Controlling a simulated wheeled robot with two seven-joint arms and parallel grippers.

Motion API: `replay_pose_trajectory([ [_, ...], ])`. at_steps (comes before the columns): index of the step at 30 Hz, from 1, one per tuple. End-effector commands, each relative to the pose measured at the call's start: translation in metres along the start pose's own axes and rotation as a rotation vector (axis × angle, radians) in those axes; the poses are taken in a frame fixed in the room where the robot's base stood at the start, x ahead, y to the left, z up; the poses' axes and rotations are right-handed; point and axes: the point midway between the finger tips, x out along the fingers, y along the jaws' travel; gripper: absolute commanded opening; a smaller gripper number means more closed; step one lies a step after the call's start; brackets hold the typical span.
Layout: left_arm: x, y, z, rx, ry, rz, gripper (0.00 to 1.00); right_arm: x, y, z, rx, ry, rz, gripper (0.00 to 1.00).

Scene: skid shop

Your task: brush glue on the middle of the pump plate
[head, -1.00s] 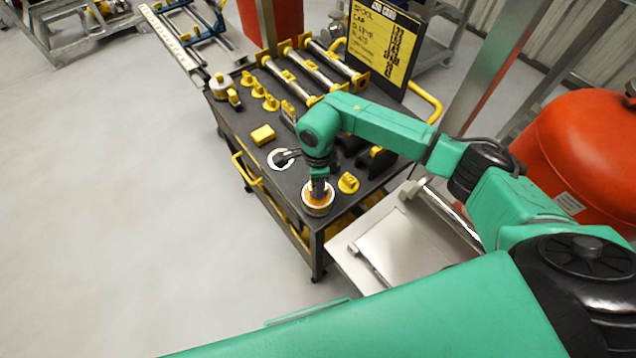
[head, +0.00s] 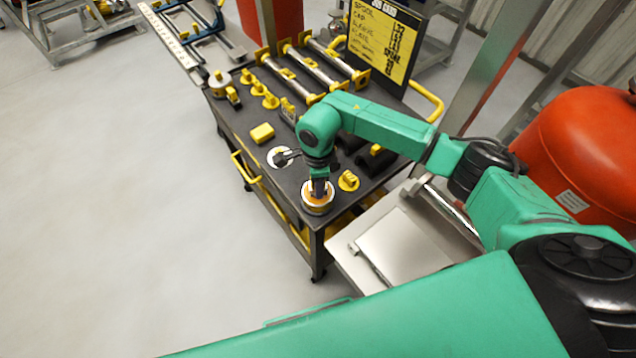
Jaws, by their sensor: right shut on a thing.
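My right gripper (head: 318,187) points straight down over a round pot (head: 318,206) with a pale rim and orange contents, at the near corner of the dark cart. It is shut on the glue brush, which is mostly hidden by the gripper and the pot. A flat, pale square plate (head: 402,246) lies on a light grey stand to the right of the cart. It looks bare. I cannot tell for sure that it is the pump plate. My left gripper is out of view.
The dark cart top (head: 300,180) carries yellow pieces, a yellow block (head: 262,133), a white disc (head: 279,157) and metal rollers (head: 325,70). A sign (head: 385,42) stands at its back. A red tank (head: 580,150) is at the right. The floor at left is clear.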

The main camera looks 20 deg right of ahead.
Motion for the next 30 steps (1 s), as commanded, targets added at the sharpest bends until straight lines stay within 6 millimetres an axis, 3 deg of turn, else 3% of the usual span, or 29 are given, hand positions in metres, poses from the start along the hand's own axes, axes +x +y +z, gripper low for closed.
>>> replay_pose_trajectory([
  [30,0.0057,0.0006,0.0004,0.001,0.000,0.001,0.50,0.0018,0.0005,-0.0001,0.000,0.001,0.001,0.00],
])
